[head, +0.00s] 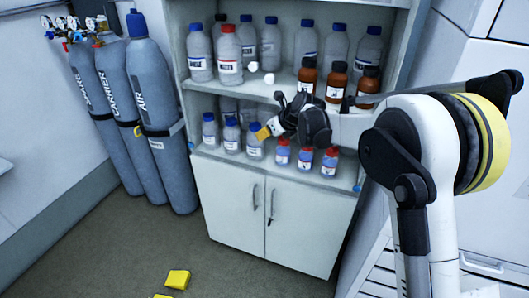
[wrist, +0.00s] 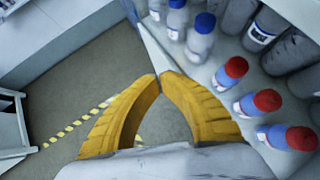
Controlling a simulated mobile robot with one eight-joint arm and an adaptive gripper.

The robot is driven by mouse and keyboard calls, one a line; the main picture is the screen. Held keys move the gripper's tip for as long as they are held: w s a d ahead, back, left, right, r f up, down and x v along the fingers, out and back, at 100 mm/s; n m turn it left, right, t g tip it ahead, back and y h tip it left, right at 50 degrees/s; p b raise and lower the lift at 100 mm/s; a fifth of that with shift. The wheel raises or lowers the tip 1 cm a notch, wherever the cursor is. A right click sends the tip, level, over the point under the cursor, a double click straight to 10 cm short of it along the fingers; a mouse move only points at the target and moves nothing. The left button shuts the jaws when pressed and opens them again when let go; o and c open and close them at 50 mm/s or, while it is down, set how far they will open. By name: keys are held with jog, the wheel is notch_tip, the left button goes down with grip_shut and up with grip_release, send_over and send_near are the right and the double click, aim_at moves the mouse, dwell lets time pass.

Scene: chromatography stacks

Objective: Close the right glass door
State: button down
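The right glass door is hard to make out because its pane is clear. Two small white round knobs show in front of the upper shelf in the head view, a left one (head: 252,66) and a right one (head: 269,78); the right one sits slightly lower. I cannot tell exactly how far the door stands from the cabinet (head: 235,195). My gripper (head: 262,133) is in front of the lower shelf, left of the red-capped bottles. In the wrist view its yellow fingertips (wrist: 160,77) meet, with nothing visible between them. A pale edge (wrist: 148,40) runs up from the tips.
Bottles with blue caps (head: 200,54) and brown bottles (head: 336,84) fill the shelves. Red-capped bottles (wrist: 285,136) stand close right of my fingers. Grey gas cylinders (head: 160,110) stand left of the cabinet. Yellow floor markings (head: 177,279) lie in front; the floor is clear.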

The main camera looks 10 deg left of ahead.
jog(key=w+m+p, duration=0.1)
jog(key=w, duration=0.8)
jog(key=shift+w+d+r+m+t+h, duration=0.25)
jog(key=shift+d+m+t+h, duration=0.05)
jog(key=shift+t+h, duration=0.1)
jog(key=shift+d, duration=0.1)
